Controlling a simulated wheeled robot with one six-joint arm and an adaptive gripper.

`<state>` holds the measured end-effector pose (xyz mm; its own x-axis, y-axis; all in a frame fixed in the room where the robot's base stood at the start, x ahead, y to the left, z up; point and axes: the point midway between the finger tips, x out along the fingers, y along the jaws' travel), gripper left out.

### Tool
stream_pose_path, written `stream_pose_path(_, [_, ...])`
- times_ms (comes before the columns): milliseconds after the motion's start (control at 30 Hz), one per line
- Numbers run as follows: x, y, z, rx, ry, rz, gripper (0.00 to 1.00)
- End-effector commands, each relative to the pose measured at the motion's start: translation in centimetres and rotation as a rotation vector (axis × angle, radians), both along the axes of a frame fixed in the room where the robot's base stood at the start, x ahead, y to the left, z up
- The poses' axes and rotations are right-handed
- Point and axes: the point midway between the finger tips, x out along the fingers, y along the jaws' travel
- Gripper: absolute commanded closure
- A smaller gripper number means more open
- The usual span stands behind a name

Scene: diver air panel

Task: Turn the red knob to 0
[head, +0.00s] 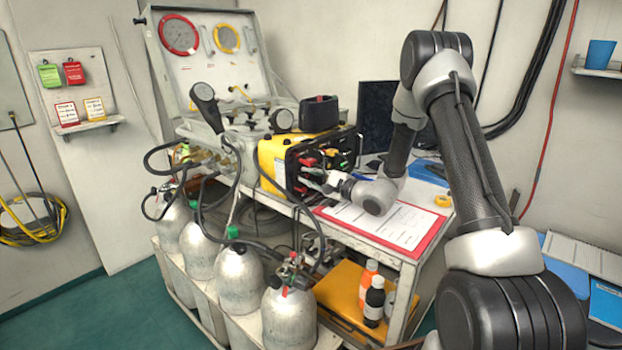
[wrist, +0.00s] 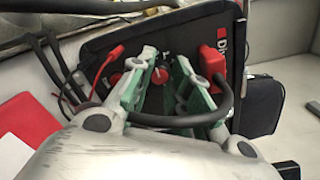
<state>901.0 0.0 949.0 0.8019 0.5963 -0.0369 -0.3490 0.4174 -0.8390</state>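The red knob (wrist: 135,64) is on the black front panel (wrist: 105,42) of the yellow box (head: 270,160).
A black cable (wrist: 180,119) crosses in front of my fingers, near a red connector (wrist: 213,61). A red plug (wrist: 107,62) sits left of the knob. A red-bordered sheet (head: 395,225) lies on the bench below. Silver cylinders (head: 240,270) stand at the front left.

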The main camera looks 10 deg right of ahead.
Motion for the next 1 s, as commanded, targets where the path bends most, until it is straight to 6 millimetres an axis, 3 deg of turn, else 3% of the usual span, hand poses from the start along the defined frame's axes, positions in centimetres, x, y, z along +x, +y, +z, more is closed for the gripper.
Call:
stream_pose_path(33, [-0.07,0.03,-0.06,0.0,0.002,0.001,0.74])
stream_pose_path(133, [-0.05,0.02,-0.05,0.0,0.002,0.001,0.57])
stream_pose_path(667, [0.01,-0.01,0.03,0.034,0.024,0.0,0.57])
stream_pose_path(1000, [0.06,-0.06,-0.03,0.401,0.291,0.0,0.57])
